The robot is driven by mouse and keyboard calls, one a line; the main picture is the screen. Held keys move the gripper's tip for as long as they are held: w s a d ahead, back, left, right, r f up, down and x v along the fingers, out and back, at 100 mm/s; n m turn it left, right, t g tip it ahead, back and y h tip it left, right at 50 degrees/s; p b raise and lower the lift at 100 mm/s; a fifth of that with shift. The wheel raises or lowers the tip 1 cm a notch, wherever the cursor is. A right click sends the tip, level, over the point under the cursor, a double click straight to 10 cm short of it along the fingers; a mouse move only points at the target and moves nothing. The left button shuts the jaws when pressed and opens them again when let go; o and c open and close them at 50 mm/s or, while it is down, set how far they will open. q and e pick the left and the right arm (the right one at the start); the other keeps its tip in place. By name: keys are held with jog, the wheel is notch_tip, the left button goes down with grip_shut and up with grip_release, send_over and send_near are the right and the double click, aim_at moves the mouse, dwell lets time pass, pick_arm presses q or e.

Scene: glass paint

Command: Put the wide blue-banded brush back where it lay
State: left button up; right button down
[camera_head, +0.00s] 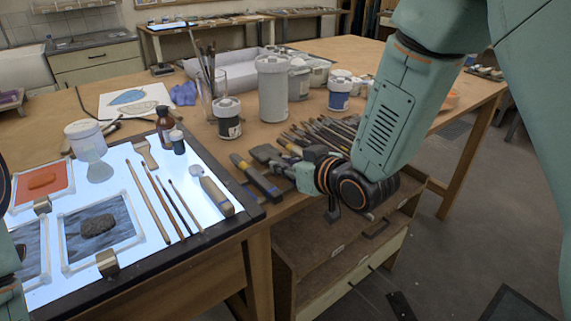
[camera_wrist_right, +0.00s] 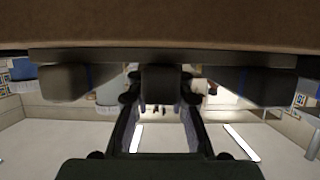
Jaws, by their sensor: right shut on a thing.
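My right gripper (camera_head: 290,172) is at the front edge of the wooden table, among the wide brushes and tools. In the right wrist view my right gripper (camera_wrist_right: 158,110) is shut on a wide brush, whose dark end (camera_wrist_right: 160,78) shows between the fingers. No blue band is visible on that part, and the rest is hidden by the table edge or the hand. In the head view a dark wide head (camera_head: 265,153) lies just left of the gripper. A neighbouring blue-banded tool (camera_head: 255,177) lies further left. My left gripper is outside both views.
The lit panel (camera_head: 110,180) with thin brushes stands left of the gripper. Many slim tools (camera_head: 325,133) lie behind it. White jars (camera_head: 272,88) and a brush-filled glass (camera_head: 207,100) stand farther back.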

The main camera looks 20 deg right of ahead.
jog(key=shift+d, duration=0.1)
jog(key=c, duration=1.3)
grip_release()
jog(key=shift+o, duration=0.8)
jog(key=shift+s, duration=0.15)
jog(key=v, duration=0.6)
jog(key=shift+s+d, duration=0.1)
jog(key=shift+d, duration=0.05)
jog(key=shift+s+r, duration=0.2)
jog(key=shift+s, duration=0.25)
jog(key=shift+d, duration=0.1)
